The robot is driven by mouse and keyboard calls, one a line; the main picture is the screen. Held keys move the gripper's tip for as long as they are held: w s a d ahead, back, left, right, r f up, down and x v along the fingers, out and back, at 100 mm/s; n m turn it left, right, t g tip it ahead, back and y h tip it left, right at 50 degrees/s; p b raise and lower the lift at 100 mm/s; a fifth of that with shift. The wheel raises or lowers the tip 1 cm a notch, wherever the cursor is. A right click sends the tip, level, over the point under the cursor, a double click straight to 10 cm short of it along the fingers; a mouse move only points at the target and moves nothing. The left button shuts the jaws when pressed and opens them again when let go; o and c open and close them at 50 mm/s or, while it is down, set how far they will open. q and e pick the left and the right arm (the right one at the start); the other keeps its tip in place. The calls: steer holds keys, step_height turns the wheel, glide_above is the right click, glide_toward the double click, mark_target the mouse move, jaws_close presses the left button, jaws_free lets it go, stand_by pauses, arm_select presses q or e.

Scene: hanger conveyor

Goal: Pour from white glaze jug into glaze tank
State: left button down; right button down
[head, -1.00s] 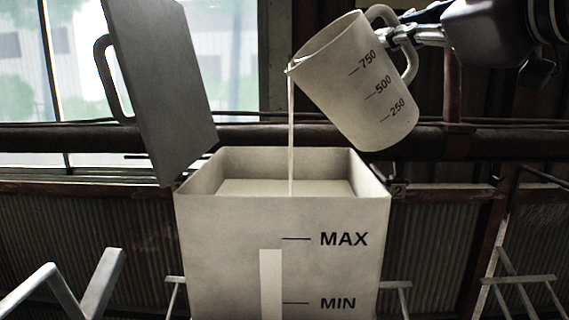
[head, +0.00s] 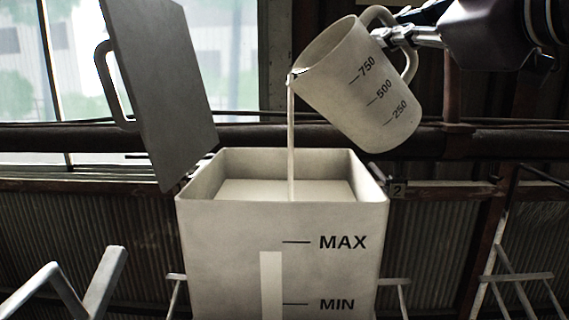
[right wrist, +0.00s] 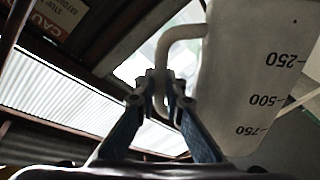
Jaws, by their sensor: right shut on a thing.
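The white glaze jug (head: 352,92), marked 250, 500 and 750, is tilted to the left above the glaze tank (head: 230,235). A thin pale stream (head: 291,140) falls from its spout into the tank's open top. The liquid (head: 250,190) inside the tank lies below the rim. MAX and MIN marks and a pale vertical strip (head: 270,285) are on the tank's front. My right gripper (head: 388,38) is shut on the jug's handle. In the right wrist view, the fingers (right wrist: 165,95) close on the handle beside the jug wall (right wrist: 255,70). My left gripper is out of view.
A grey lid panel (head: 165,95) with a handle stands open at the tank's left. White hanger frames (head: 75,285) are at lower left, with another (head: 520,280) at lower right. A dark horizontal pipe (head: 480,142) runs behind the tank.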

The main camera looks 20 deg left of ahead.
mark_target(372, 19)
steer(key=shift+s+a+r+n+p, duration=0.2)
steer(key=shift+s+a+n+p, duration=0.1)
steer(key=shift+n+p, duration=0.25)
steer(key=shift+s+a+r+n+p, duration=0.15)
steer(key=shift+s+a+n+p, duration=0.15)
steer(key=shift+n, duration=0.35)
stand_by(1.3)
steer(key=shift+s+a+f+n+p, duration=0.1)
steer(key=shift+s+a+n+p, duration=0.15)
steer(key=shift+a+n+p, duration=0.25)
stand_by(1.4)
steer(key=shift+s+a+f+n, duration=0.25)
steer(key=shift+s+a+n, duration=0.15)
steer(key=shift+n, duration=0.3)
stand_by(1.4)
steer(key=shift+w, duration=0.1)
stand_by(0.3)
steer(key=shift+w+d+f+m+b, duration=0.1)
steer(key=shift+w+d+m+b, duration=0.05)
steer(key=shift+d+m+b, duration=0.15)
steer(key=w+d+m, duration=0.1)
steer(key=m, duration=0.1)
steer(key=d+m+b, duration=0.1)
steer(key=m, duration=0.1)
steer(key=shift+w+d, duration=0.15)
steer(key=shift+w, duration=0.25)
steer(key=shift+w+d, duration=0.2)
steer(key=shift+d, duration=0.05)
steer(key=shift+s+a, duration=0.1)
